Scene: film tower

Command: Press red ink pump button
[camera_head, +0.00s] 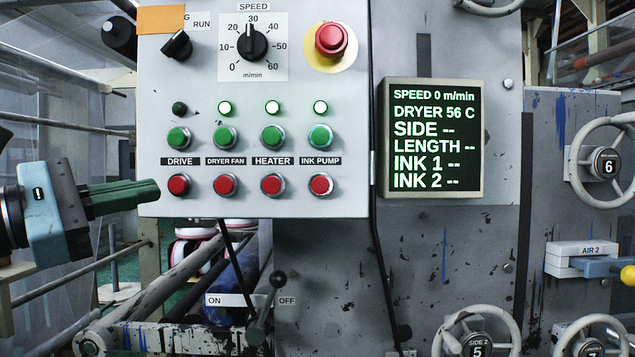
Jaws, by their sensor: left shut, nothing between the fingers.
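The red ink pump button (321,185) is the rightmost in the bottom row of the grey control panel (205,100). It sits below the "INK PUMP" label (320,161) and the green ink pump button (320,137). The white lamp (320,107) above them is lit. My left gripper (158,191) comes in from the left with its green fingers together and empty. Its tips are near the panel's lower left edge, left of the red drive button (179,185) and well left of the red ink pump button. My right gripper is not in view.
A red emergency stop (331,39) and a speed dial (252,43) sit at the panel's top. A display (433,138) reads speed 0 and dryer 56 C. An on/off lever (278,280) stands below the panel. Handwheels (606,161) are at the right.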

